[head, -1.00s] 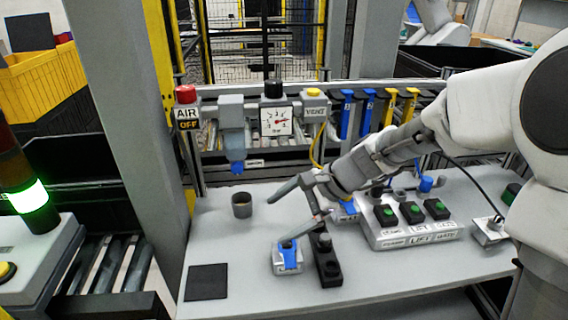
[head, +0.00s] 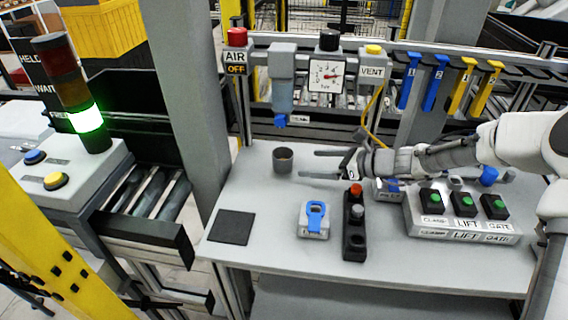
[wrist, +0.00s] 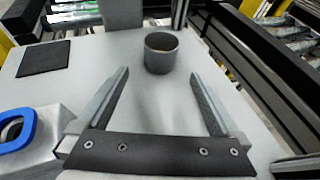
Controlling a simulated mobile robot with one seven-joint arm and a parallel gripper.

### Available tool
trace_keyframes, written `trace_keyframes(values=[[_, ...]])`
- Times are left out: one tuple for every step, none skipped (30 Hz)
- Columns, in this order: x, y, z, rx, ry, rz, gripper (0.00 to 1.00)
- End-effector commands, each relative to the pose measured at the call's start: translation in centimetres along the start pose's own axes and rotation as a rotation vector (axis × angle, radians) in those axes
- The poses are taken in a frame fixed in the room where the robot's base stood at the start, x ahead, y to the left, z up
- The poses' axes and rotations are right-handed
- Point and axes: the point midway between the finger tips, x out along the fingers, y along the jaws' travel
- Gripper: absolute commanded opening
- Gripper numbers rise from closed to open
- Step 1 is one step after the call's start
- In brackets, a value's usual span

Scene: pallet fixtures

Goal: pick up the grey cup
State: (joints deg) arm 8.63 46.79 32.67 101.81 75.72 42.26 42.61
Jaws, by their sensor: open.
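The grey cup (head: 283,160) stands upright on the grey table, toward its back left in the head view. In the wrist view the cup (wrist: 161,53) is ahead of the fingers, centred between their lines and beyond their tips. My gripper (head: 308,164) is open and empty, low over the table to the right of the cup. Its two fingers point left toward the cup. The wrist view also shows both fingers (wrist: 160,72) spread apart with bare table between them.
A blue-handled block (head: 314,219) and a black box with red and grey buttons (head: 354,225) stand at the front middle. A black square pad (head: 233,227) lies front left. A button panel (head: 460,222) is at right. A blue-tipped fixture (head: 281,85) hangs behind the cup.

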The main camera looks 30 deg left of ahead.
Motion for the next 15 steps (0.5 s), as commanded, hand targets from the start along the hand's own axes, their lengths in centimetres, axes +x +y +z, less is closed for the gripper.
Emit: trace_keyframes(values=[[1.3,0.1,-0.1,0.0,-0.002,0.003,1.0],[1.9,0.1,-0.1,0.0,-0.001,0.002,1.0],[2.7,0.1,-0.1,0.001,-0.001,0.004,1.0],[3.2,0.1,-0.1,0.0,-0.001,0.003,1.0],[3.6,0.0,-0.1,-0.001,-0.001,0.002,1.0],[4.1,0.1,0.0,-0.001,0.0,0.002,1.0],[4.4,0.1,0.0,-0.001,0.0,0.002,1.0],[4.7,0.0,0.0,0.0,0.0,0.002,1.0],[4.9,0.0,0.0,0.0,0.0,0.001,1.0],[5.0,0.0,0.0,-0.001,0.0,0.0,1.0],[5.2,0.0,0.0,-0.001,0.0,0.0,1.0],[5.4,0.0,0.0,-0.001,0.0,0.0,1.0],[5.7,0.0,0.0,-0.001,0.0,0.001,1.0],[6.0,0.0,0.0,-0.001,0.0,0.001,1.0],[6.6,0.1,0.0,0.0,0.0,0.002,1.0]])
